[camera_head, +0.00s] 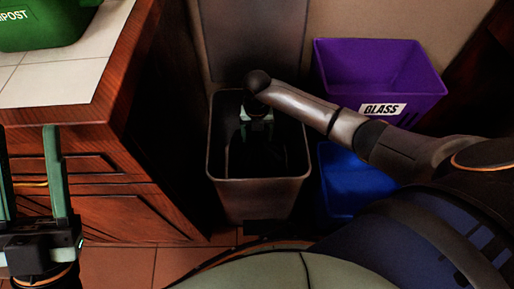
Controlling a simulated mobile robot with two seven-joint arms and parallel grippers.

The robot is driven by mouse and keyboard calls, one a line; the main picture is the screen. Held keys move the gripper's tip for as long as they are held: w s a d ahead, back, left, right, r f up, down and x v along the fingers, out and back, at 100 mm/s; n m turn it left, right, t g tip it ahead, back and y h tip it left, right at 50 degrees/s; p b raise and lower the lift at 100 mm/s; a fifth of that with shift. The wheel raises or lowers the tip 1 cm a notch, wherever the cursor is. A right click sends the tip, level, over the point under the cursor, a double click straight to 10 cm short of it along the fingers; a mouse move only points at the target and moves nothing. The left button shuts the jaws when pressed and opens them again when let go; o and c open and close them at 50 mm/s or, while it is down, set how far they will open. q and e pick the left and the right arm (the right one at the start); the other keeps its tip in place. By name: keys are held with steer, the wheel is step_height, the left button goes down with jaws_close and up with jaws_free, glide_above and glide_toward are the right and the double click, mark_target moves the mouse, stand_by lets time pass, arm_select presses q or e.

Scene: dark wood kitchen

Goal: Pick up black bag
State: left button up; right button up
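A dark bin (258,197) stands on the floor in the middle, with its lid raised behind it. My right arm comes in from the right, and my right gripper (256,140) points down inside the bin. Its fingers are lost in the dark, so I cannot tell whether they are open or shut. The bin's inside is very dark, and I cannot make out a black bag for certain against it. My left gripper (32,175) is at the left edge, fingers pointing up, open and empty, in front of the wooden cabinet.
A purple bin (375,72) marked GLASS stands at the back right, with a blue bin (352,183) in front of it. A wooden counter (65,80) with a green compost container (42,24) is at the left. Tiled floor (190,262) shows in front of the cabinet.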

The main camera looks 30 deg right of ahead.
steer(key=shift+s+f, duration=0.1)
steer(key=shift+f, duration=0.05)
jaws_close()
stand_by(0.4)
steer(key=shift+r, duration=0.2)
